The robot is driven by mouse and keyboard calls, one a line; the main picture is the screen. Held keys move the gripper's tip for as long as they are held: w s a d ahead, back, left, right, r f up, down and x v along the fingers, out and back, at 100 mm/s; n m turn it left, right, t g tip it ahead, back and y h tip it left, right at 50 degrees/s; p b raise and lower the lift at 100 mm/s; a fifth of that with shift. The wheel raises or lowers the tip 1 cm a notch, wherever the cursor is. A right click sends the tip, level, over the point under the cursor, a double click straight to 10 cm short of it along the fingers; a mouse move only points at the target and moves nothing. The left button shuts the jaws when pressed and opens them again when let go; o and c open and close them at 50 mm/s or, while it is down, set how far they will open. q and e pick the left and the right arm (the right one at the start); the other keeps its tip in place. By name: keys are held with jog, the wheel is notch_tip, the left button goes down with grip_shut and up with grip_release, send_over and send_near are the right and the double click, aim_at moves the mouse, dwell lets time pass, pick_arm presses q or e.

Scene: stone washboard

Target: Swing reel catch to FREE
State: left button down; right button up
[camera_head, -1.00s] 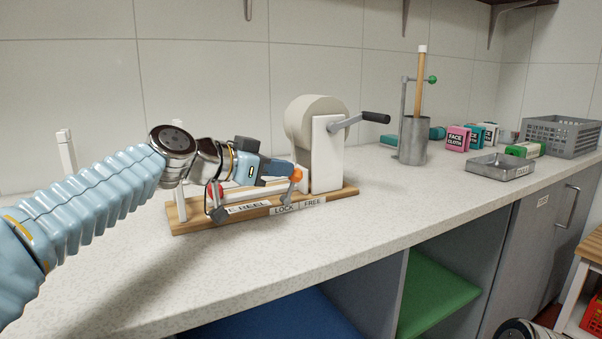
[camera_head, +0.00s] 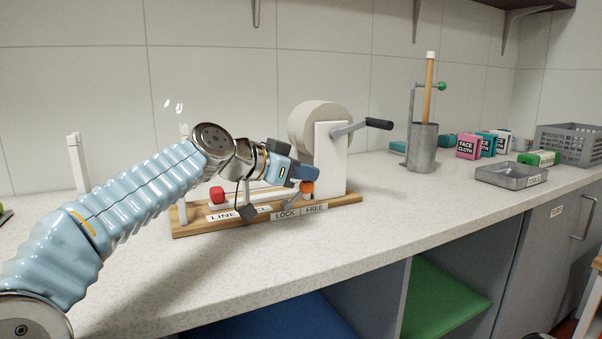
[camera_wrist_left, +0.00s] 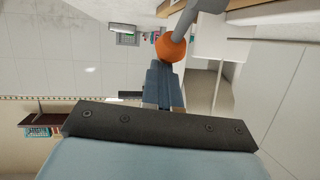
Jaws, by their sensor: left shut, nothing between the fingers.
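The reel catch is a grey lever (camera_head: 292,201) with an orange knob (camera_head: 306,187), mounted low on the front of the wooden reel base (camera_head: 190,229). It leans up to the right, its lower end by the LOCK label (camera_head: 285,213) and its knob toward the FREE label (camera_head: 314,208). My left gripper (camera_head: 314,174) is shut and empty, its tips right at the knob's upper side. In the left wrist view the shut fingers (camera_wrist_left: 164,88) end by the orange knob (camera_wrist_left: 170,47) and seem to touch it. My right gripper is not in view.
The white reel (camera_head: 312,122) with its dark-handled crank (camera_head: 378,124) stands just behind the catch. A metal cylinder (camera_head: 422,148) and a tray (camera_head: 511,175) stand to the right. The front counter is clear.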

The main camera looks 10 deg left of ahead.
pick_arm(q)
jog(key=shift+r, duration=0.2)
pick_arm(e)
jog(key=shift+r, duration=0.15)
pick_arm(q)
jog(key=shift+r+p, duration=0.65)
jog(key=shift+p, duration=0.1)
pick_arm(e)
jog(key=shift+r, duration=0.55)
pick_arm(q)
jog(key=shift+s+r, duration=0.1)
jog(key=shift+r, duration=0.25)
jog(key=s+a+r+p, duration=0.2)
jog(key=s+a+r, duration=0.2)
jog(key=r, duration=0.7)
jog(key=shift+s, duration=0.9)
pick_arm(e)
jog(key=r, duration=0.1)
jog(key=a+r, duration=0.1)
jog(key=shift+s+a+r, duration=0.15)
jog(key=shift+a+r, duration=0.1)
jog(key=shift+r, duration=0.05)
pick_arm(q)
jog(key=shift+a+r, duration=0.1)
